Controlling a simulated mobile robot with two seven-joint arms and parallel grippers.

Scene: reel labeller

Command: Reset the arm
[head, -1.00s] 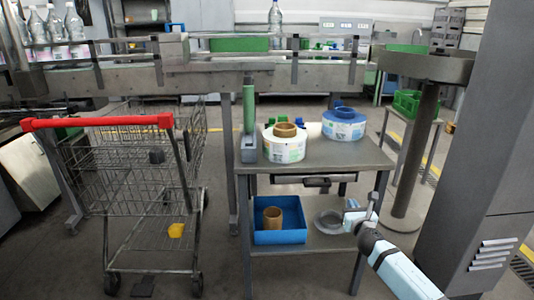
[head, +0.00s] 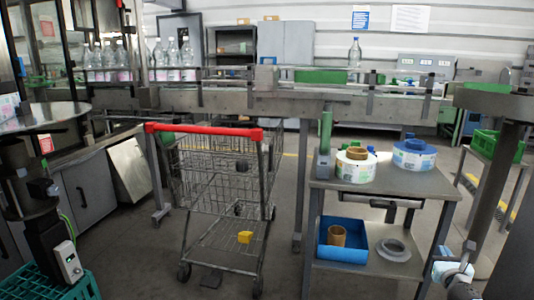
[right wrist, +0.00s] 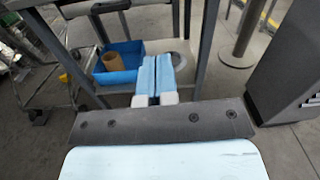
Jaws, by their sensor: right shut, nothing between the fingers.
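My right gripper (head: 468,252) is low at the right edge of the head view, beside the right leg of the grey work table (head: 432,183). In the right wrist view its two light blue fingers (right wrist: 155,82) are pressed together with nothing between them. They point toward the table's lower shelf and are apart from the things on it. My left gripper is not in the head view.
The lower shelf holds a blue bin (head: 343,252) with a brown core (head: 337,236) and a grey ring (head: 393,250). Label reels (head: 355,170) stand on top. A shopping cart (head: 215,190) stands left of the table. A grey post (head: 487,195) stands at right.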

